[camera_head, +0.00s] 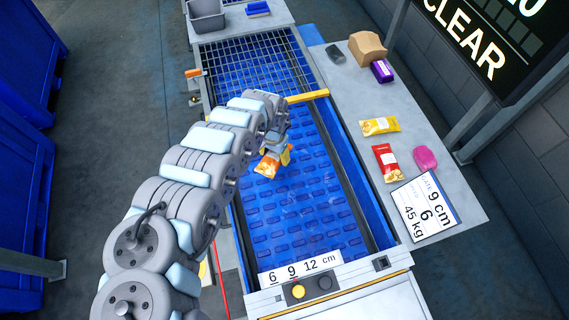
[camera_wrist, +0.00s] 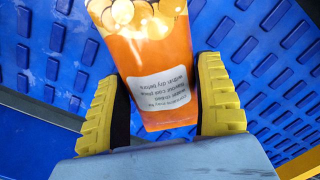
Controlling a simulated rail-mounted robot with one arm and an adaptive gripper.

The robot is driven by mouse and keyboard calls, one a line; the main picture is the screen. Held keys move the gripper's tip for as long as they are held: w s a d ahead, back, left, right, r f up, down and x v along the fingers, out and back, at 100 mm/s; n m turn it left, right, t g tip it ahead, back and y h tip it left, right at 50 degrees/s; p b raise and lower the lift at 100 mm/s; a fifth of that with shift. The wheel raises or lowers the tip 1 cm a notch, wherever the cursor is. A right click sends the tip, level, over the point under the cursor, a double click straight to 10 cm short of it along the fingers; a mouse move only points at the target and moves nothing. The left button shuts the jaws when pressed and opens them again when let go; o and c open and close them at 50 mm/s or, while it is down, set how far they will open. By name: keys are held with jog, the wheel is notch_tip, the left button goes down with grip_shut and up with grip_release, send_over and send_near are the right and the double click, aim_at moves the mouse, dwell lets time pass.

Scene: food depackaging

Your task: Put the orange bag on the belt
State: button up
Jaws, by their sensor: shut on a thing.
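The orange bag (camera_wrist: 150,60) is between the two yellow-tipped fingers of my gripper (camera_wrist: 163,110) in the wrist view. It has a picture of round golden pieces and a white printed label. My gripper is shut on it. In the head view the orange bag (camera_head: 267,165) hangs at the end of my arm, over the blue belt (camera_head: 300,215). I cannot tell whether the bag touches the belt. The belt has raised blue blocks and is otherwise bare where it shows.
A yellow bag (camera_head: 380,126), a red bag (camera_head: 387,163), a pink item (camera_head: 425,159), a purple box (camera_head: 382,71) and a brown bag (camera_head: 368,48) are on the grey side table (camera_head: 440,120). A yellow bar (camera_head: 308,96) crosses the belt before a mesh cage (camera_head: 250,62).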

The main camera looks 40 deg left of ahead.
jog(key=shift+w+d+f+b, duration=0.15)
jog(key=shift+w+d+f, duration=0.15)
jog(key=shift+w+f, duration=0.25)
jog(key=shift+w+d+f+b, duration=0.1)
jog(key=shift+w+d+f, duration=0.3)
jog(key=shift+f, duration=0.35)
jog(key=shift+w+d+f+b, duration=0.15)
jog(key=shift+w+d+f, duration=0.1)
jog(key=shift+w+f, duration=0.3)
jog(key=shift+d+f, duration=0.1)
jog(key=shift+f, duration=0.25)
jog(key=shift+s+f+b, duration=0.1)
jog(key=shift+f+b, duration=0.4)
jog(key=shift+f, duration=0.85)
jog(key=shift+f, duration=0.1)
jog(key=o, duration=1.1)
